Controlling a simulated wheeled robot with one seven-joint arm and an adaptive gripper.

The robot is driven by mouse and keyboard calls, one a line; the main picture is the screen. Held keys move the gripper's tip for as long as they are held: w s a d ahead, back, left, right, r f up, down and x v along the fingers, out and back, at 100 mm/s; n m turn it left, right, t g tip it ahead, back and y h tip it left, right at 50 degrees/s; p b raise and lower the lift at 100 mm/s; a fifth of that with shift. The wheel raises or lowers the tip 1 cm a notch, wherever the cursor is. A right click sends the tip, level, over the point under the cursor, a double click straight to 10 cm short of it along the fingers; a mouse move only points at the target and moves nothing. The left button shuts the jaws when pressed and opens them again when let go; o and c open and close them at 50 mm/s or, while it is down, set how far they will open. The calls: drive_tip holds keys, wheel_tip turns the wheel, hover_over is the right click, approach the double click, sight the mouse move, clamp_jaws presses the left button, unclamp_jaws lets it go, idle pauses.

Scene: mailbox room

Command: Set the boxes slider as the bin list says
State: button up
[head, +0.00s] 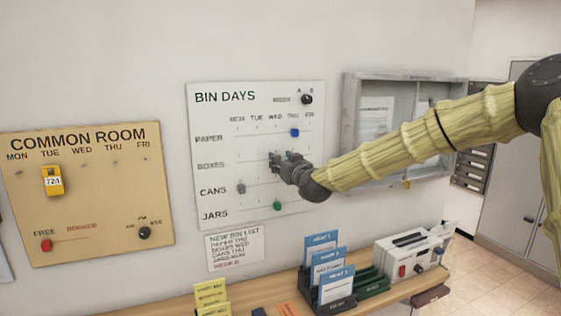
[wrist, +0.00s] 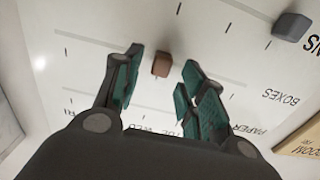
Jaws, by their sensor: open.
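The BIN DAYS board (head: 215,120) hangs on the wall, with rows PAPER, BOXES, CANS and JARS under weekday columns. The brown boxes slider (wrist: 161,64) shows in the wrist view between my open fingertips, with a gap on each side. In the head view my gripper (head: 274,161) hides it, near the WED column. My gripper also shows in the wrist view (wrist: 158,82), its green pads either side of the slider. The handwritten bin list (head: 234,248) is below the board; its small lettering seems to read BOXES WED.
The blue paper slider (head: 294,132) is near THU, the grey cans slider (head: 240,187) near MON, and the green jars slider (head: 277,206) lower down. A black week knob (head: 306,99) is at top right. A wooden shelf (head: 190,306) with card holders lies below.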

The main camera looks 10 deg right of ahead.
drive_tip(key=s+d, duration=0.2)
drive_tip(key=s, duration=0.8)
drive_tip(key=shift+s, duration=0.1)
drive_tip(key=s+a+f+g, duration=0.1)
drive_tip(key=s+f+g, duration=0.1)
drive_tip(key=f, duration=0.9)
drive_tip(key=s+a+f+g, duration=0.2)
drive_tip(key=f, duration=0.8)
drive_tip(key=s+f+g, duration=0.2)
drive_tip(key=s+f, duration=0.3)
drive_tip(key=f, duration=0.3)
drive_tip(key=s+f+m+g+h+b, duration=0.1)
drive_tip(key=s+f, duration=0.3)
drive_tip(key=f, duration=0.5)
drive_tip(key=s+f+g, duration=0.2)
drive_tip(key=s+f, duration=0.3)
drive_tip(key=f, duration=0.3)
drive_tip(key=s+d+f+g, duration=0.2)
drive_tip(key=s+f, duration=0.5)
drive_tip(key=s, duration=0.5)
drive_tip(key=s+d+f+m+g+h+b, duration=0.1)
drive_tip(key=s+f+g, duration=0.2)
drive_tip(key=s+f, duration=0.4)
drive_tip(key=s+d+f+g+h, duration=0.1)
drive_tip(key=s+f, duration=0.6)
drive_tip(key=s, duration=1.1)
drive_tip(key=d+g, duration=0.1)
drive_tip(key=g, duration=0.1)
drive_tip(key=shift+s+d+m+g, duration=0.3)
drive_tip(key=shift+s, duration=0.1)
